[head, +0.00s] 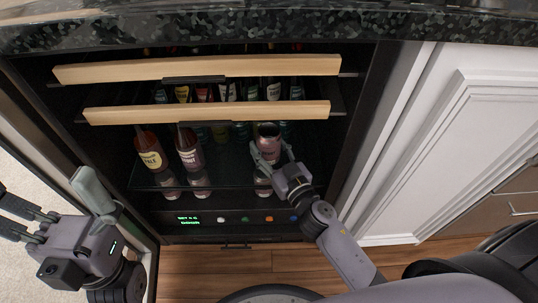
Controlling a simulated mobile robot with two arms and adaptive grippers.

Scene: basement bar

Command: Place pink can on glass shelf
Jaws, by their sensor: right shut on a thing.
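The pink can (268,131) is upright inside the open drinks fridge, above the front right part of the glass shelf (228,176). My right gripper (268,154) is shut on the can, with its fingers around the lower part. I cannot tell if the can's base touches the glass; a reflection shows below it. My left gripper (50,205) is at the lower left, outside the fridge, with its fingers spread and nothing between them.
Two bottles (149,150) (189,150) stand on the left of the glass shelf. Two wood-fronted racks (200,68) (210,112) with bottles are above. The open fridge door (75,140) is at the left, a white cabinet (475,130) at the right. Shelf room shows between the bottles and the can.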

